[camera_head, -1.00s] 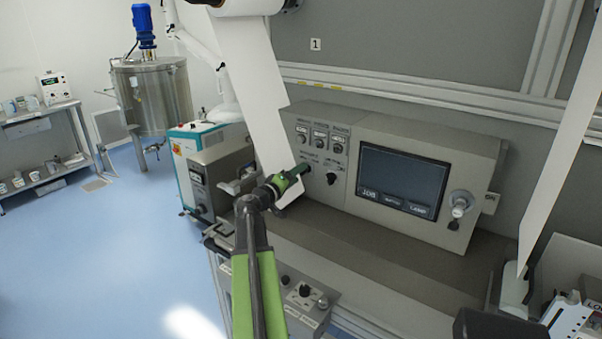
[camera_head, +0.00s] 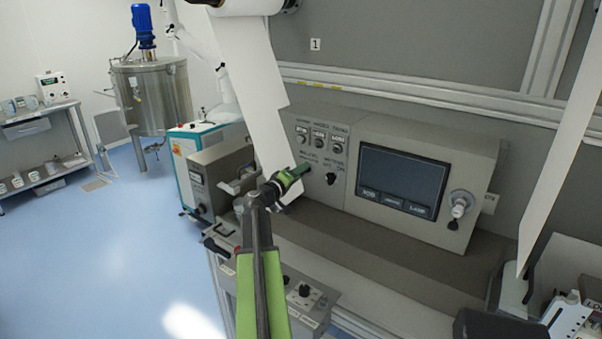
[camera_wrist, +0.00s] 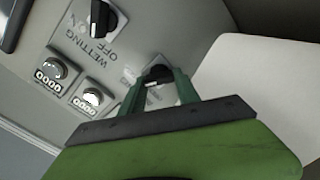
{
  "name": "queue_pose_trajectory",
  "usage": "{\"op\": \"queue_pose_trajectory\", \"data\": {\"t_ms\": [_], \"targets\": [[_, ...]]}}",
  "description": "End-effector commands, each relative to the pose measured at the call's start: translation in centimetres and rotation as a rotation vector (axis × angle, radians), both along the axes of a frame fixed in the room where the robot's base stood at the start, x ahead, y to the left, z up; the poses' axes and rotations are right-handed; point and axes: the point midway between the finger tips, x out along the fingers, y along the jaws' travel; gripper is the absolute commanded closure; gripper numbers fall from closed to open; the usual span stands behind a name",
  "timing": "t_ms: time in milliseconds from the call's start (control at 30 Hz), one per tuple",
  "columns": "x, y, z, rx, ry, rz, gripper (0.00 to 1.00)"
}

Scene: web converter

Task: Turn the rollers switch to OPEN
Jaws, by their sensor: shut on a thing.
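The rollers switch is a black rotary knob (camera_wrist: 157,75) on the grey control panel (camera_head: 349,210). In the wrist view it sits between the green fingers of my gripper (camera_wrist: 158,84), which is shut on it. In the head view my gripper (camera_head: 302,170) reaches the panel's left part and hides the knob. The knob's setting and its OPEN mark cannot be read. The black wetting knob (camera_head: 331,179) is just to the right in the head view and at the top of the wrist view (camera_wrist: 102,18), with WETTING and OFF lettering beside it.
Several small counters (camera_head: 319,141) sit above the knobs. A dark touchscreen (camera_head: 402,181) and a round knob (camera_head: 459,204) are further right. A white web sheet (camera_head: 262,110) hangs close to my gripper's left; it also fills the wrist view's right side (camera_wrist: 260,80).

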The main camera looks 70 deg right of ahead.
Motion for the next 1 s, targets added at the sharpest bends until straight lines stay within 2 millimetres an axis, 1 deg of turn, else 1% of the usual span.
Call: {"op": "queue_pose_trajectory", "data": {"t_ms": [267, 467, 1000], "targets": [[-0.01, 0.18, 0.01, 0.009, 0.037, 0.0, 1.0], [0.0, 0.25, -0.08, 0.036, 0.14, 0.0, 1.0], [-0.02, 0.28, -0.4, 0.163, 0.616, -0.001, 1.0]]}}
